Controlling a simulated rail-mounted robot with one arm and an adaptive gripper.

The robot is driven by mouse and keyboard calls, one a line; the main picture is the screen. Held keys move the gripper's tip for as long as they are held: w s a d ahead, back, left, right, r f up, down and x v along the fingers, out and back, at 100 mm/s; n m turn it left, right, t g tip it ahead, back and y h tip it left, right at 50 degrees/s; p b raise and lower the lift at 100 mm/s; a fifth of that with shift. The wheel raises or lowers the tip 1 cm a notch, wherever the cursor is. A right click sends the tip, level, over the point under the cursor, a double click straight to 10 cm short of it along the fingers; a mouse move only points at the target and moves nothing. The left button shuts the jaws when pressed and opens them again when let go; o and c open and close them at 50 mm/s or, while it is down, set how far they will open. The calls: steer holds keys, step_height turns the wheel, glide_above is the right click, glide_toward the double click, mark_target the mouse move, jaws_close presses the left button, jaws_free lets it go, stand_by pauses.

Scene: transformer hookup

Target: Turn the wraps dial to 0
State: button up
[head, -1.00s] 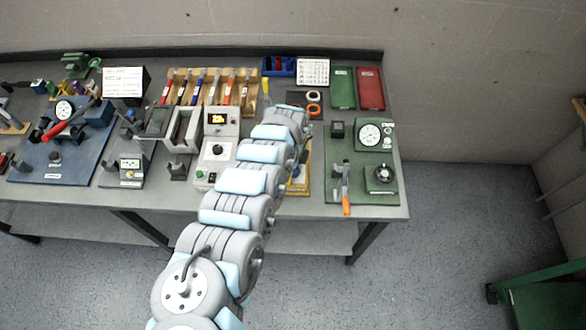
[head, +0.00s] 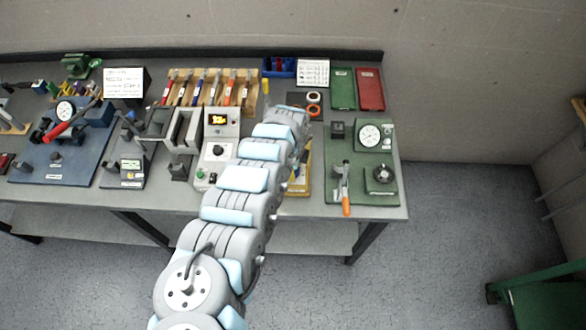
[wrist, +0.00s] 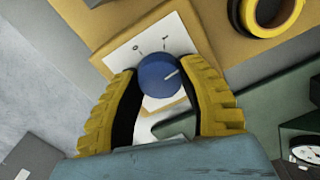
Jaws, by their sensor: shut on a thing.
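The blue round dial (wrist: 157,77) sits on a white plate (wrist: 118,58) marked 0 and 1, fixed to a yellow-orange board (wrist: 215,22). The dial's white pointer line points right and slightly up in the wrist view, away from the 0 mark and to the right of the 1 mark. My gripper (wrist: 160,68) has a ribbed yellow finger on each side of the dial and is shut on it. In the head view the board (head: 304,182) shows only as a strip beside my arm, which hides the dial and my gripper.
A black-and-yellow ring (wrist: 266,14) lies close above and right of the dial. A green panel (head: 350,190) with gauges and an orange-handled tool is to the right. A grey unit with a lit display (head: 218,120) stands left of my arm.

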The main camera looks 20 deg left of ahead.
steer(key=n+p, duration=0.1)
steer(key=n, duration=0.4)
steer(key=shift+d+p, duration=0.1)
steer(key=shift+p, duration=0.2)
steer(key=n, duration=0.4)
steer(key=shift+n, duration=0.4)
steer(key=n, duration=0.4)
steer(key=shift+f, duration=0.1)
steer(key=shift+n+b, duration=0.5)
steer(key=shift+n, duration=2)
steer(key=o, duration=1.3)
steer(key=shift+c, duration=0.2)
steer(key=shift+r, duration=0.2)
